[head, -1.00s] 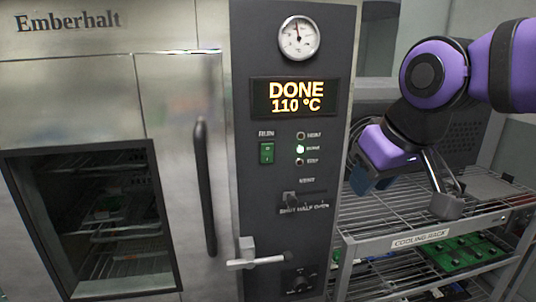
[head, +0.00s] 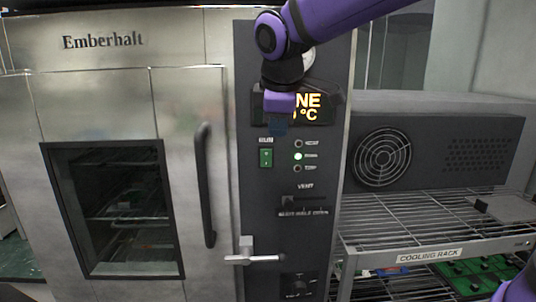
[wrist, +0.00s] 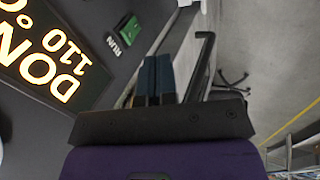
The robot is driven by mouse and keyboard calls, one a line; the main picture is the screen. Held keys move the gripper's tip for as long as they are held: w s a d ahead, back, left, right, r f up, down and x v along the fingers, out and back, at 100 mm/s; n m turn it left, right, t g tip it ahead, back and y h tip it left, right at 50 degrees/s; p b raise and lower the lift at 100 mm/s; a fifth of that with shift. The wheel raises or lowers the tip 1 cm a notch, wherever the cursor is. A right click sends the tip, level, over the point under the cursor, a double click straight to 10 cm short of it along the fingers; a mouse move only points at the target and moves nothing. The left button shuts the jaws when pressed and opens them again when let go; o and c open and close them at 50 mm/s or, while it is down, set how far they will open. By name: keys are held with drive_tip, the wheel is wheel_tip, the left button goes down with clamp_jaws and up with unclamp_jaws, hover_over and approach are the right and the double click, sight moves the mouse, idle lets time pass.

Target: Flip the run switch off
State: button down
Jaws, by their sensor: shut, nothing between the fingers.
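The green run switch (head: 266,158) sits under the RUN label on the oven's dark control panel (head: 325,160). It also shows at the top of the wrist view (wrist: 130,30). My gripper (head: 278,130) is in front of the panel, above and slightly right of the switch, covering part of the display (head: 318,108). Its blue fingers (wrist: 155,62) are together and empty in the wrist view, apart from the switch. The wrist view shows the display reading DONE and 110.
The oven door's black vertical handle (head: 205,185) is left of the panel. A silver latch lever (head: 250,258) sticks out below. The vent slider (head: 289,200) is under the indicators. A wire cooling rack (head: 420,225) stands at right.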

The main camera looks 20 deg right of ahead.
sight(266, 151)
drive_tip(key=shift+w+a+n, duration=0.75)
drive_tip(key=shift+n, duration=0.05)
drive_tip(key=w+f, duration=0.2)
drive_tip(key=f, duration=0.1)
drive_tip(key=w+d+f, duration=0.1)
drive_tip(key=w+f, duration=0.1)
drive_tip(key=f, duration=0.1)
drive_tip(key=w+d+f, duration=0.1)
drive_tip(key=w+f, duration=0.1)
drive_tip(key=w, duration=0.1)
drive_tip(key=shift+f, duration=0.4)
drive_tip(key=shift+w+d+r, duration=0.1)
drive_tip(key=shift+w+d, duration=0.15)
drive_tip(key=shift+w, duration=0.15)
